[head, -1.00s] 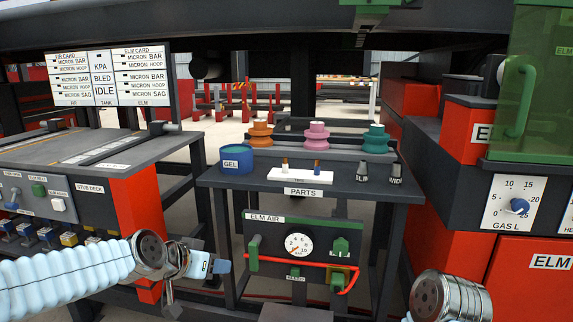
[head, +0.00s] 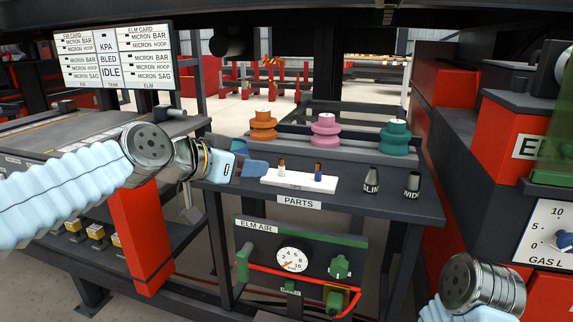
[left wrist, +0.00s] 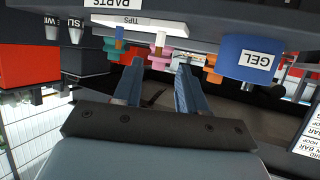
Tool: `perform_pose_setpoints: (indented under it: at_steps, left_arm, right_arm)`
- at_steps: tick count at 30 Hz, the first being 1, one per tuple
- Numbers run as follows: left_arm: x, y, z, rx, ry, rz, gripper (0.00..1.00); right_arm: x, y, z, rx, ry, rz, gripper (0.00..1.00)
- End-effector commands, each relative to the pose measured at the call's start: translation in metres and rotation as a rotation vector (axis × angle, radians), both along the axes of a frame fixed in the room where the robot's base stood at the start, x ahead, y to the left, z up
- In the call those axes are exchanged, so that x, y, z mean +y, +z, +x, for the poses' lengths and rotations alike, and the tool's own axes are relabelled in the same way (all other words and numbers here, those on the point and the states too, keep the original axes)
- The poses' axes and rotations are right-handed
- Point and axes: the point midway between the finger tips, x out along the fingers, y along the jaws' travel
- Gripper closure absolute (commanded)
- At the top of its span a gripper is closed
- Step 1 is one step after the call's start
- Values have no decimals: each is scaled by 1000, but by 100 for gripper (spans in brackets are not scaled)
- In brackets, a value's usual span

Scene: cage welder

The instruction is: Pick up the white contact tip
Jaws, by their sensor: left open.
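The white contact tip (head: 281,169), white below with a copper-coloured top, stands upright on the left part of the white tips block (head: 270,182) on the parts table. It also shows upside down in the left wrist view (left wrist: 158,39). A blue tip (head: 318,172) stands to its right on the same block. My left gripper (head: 257,168) is just left of the block in the head view, its fingers pointing right. In the left wrist view my left gripper (left wrist: 160,63) is open and empty, its fingers apart. My right gripper is out of view.
Orange (head: 263,124), pink (head: 325,129) and teal (head: 395,135) spools stand behind the block. Two dark cones (head: 371,180) are at its right. The blue gel tub (left wrist: 248,58) is close to the left fingers. The table's front edge carries a parts label (head: 299,202).

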Motion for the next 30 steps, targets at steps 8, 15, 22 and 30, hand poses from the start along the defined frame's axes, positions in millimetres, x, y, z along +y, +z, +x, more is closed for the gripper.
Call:
perform_pose_setpoints:
  at_steps: [8, 15, 22, 30]
  left_arm:
    - [-29, -18, 34, 0, 0, 1, 58]
    - [-47, -20, 54, 1, 0, 2, 58]
    - [-64, -30, 75, 0, 0, 1, 58]
    - [-65, -31, 76, -1, 1, 1, 63]
  right_arm:
    - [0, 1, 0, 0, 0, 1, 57]
    - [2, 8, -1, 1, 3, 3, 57]
    - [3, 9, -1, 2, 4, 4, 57]
    - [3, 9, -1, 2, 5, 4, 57]
